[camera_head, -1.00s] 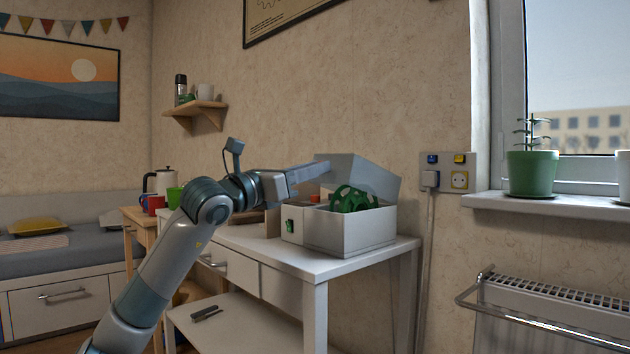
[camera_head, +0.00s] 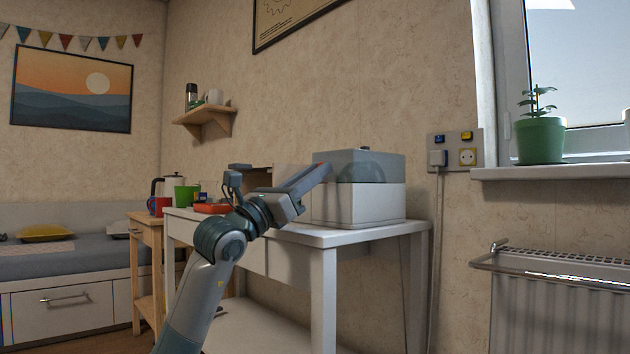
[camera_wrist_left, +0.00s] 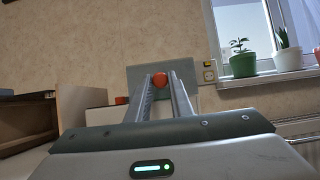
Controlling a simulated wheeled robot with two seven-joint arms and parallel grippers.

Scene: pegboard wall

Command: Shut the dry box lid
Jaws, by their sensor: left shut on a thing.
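The dry box (camera_head: 358,204) stands on the white table, with a white base and a grey see-through lid (camera_head: 388,167). The lid lies level over the base, and a dark round shape shows through it. I cannot tell whether the rim is fully seated. My left gripper (camera_head: 322,172) reaches the lid's left side and is shut on it at its fingertips. In the left wrist view the two fingers (camera_wrist_left: 160,84) point at the grey box, with a small red-orange part between their tips. My right gripper is not in view.
The white table (camera_head: 372,232) also holds a red-orange item (camera_head: 211,208) at its left. Mugs and a kettle (camera_head: 173,184) stand on the wooden side table. A wall socket (camera_head: 455,151) and a radiator (camera_head: 555,300) are at the right.

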